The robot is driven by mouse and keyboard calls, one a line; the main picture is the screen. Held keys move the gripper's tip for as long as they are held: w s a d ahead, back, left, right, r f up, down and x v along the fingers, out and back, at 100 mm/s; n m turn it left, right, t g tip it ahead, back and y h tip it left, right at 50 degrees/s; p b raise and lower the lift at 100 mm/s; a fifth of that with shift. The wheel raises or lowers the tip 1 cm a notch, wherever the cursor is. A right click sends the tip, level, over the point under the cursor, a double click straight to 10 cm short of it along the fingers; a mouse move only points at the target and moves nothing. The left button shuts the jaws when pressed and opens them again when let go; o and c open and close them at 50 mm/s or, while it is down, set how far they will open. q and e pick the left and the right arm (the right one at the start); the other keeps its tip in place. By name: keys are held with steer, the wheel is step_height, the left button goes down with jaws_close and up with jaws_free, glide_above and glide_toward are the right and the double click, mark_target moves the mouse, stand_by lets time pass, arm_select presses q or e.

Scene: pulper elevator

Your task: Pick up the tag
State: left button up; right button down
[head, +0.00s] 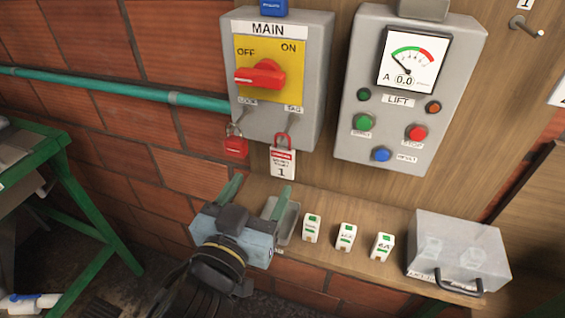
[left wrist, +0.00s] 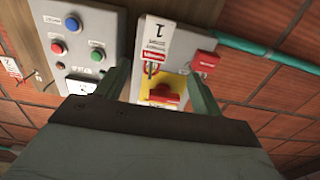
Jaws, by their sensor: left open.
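The tag (head: 283,165) is white with a red top, a red loop and a "1". It hangs from a hook at the bottom right of the grey MAIN switch box (head: 318,60). My left gripper (head: 262,183) is open and empty, just below and in front of the tag. In the left wrist view the tag (left wrist: 156,36) appears upside down, beyond and between the two open fingers (left wrist: 157,70), apart from them. A red padlock (head: 236,147) hangs left of the tag, and also shows in the left wrist view (left wrist: 204,61). My right gripper is not in view.
The red handle (head: 260,75) points to OFF. A LIFT panel (head: 378,130) is right of the box. A green table (head: 75,190) stands left.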

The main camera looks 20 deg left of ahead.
mark_target(281, 160)
arm_select(q)
steer(key=w+b, duration=0.5)
steer(key=shift+w+d+f, duration=0.1)
steer(key=shift+f, duration=0.15)
steer(key=shift+w+r+b, duration=0.1)
steer(key=shift+w+b, duration=0.5)
steer(key=shift+b, duration=0.1)
steer(key=shift+w+d+r, duration=0.1)
steer(key=shift+w+d, duration=0.1)
steer(key=shift+w, duration=0.3)
steer(key=w, duration=0.4)
steer(key=shift+w+d+p, duration=0.1)
steer(key=shift+d+p, duration=0.2)
steer(key=shift+p, duration=0.05)
steer(key=shift+c, duration=0.2)
steer(key=c, duration=1)
